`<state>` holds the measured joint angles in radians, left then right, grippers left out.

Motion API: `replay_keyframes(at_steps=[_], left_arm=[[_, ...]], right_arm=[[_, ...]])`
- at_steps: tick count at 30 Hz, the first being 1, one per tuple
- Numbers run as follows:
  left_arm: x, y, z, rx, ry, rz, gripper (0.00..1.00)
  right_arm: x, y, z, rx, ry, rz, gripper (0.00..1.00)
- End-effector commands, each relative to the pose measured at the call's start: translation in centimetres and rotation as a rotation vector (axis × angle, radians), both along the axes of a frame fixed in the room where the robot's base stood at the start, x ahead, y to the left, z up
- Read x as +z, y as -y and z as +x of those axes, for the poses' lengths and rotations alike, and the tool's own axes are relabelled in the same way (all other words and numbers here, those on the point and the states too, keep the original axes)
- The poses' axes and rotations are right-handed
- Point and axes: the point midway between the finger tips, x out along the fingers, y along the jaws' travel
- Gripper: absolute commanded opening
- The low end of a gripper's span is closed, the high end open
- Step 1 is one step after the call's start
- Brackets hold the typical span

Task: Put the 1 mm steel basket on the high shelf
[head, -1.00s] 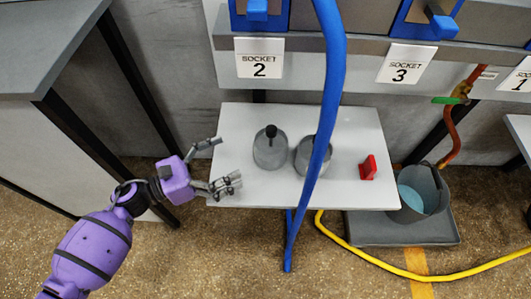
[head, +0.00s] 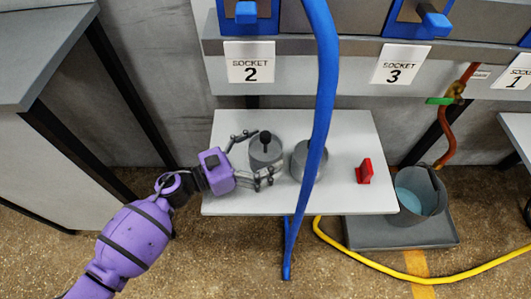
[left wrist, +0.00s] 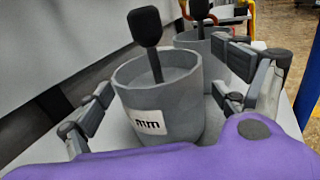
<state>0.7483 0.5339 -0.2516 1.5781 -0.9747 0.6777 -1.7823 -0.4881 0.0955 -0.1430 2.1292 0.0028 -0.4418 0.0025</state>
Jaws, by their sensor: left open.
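A grey steel basket (head: 266,155) with a black-knobbed upright handle stands on the small white table (head: 345,135). In the left wrist view the basket (left wrist: 175,95) carries a white label reading "mm"; its number cannot be read. My left gripper (head: 259,160) is open, its fingers on either side of this basket, without a visible grip. A second grey basket (head: 301,160) stands just to its right, partly hidden by the blue hose; it also shows behind the first in the left wrist view (left wrist: 205,44). I cannot identify the high shelf. My right gripper is out of view.
A thick blue hose (head: 322,100) hangs in front of the table. A red block (head: 364,171) lies at its right. A bucket (head: 420,193) stands on a grey platform (head: 390,236), with a yellow hose (head: 360,259) on the floor. Socket panels line the back.

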Motion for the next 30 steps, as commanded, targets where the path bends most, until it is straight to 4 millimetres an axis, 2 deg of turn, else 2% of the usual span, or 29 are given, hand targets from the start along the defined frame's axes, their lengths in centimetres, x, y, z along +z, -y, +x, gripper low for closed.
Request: replay_keyframes(at_steps=[8,21,26,30], left_arm=[[0.0,0.3,0.1,0.000,0.000,0.000,0.89],[0.1,0.3,0.1,0.000,0.000,-0.001,0.32],[0.1,0.3,0.1,0.000,0.001,0.000,0.32],[1.4,0.3,0.2,0.000,0.004,0.000,0.32]], right_arm=[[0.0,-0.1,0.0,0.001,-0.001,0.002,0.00],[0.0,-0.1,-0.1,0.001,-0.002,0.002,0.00],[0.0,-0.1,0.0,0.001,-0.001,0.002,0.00],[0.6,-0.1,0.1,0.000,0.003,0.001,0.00]])
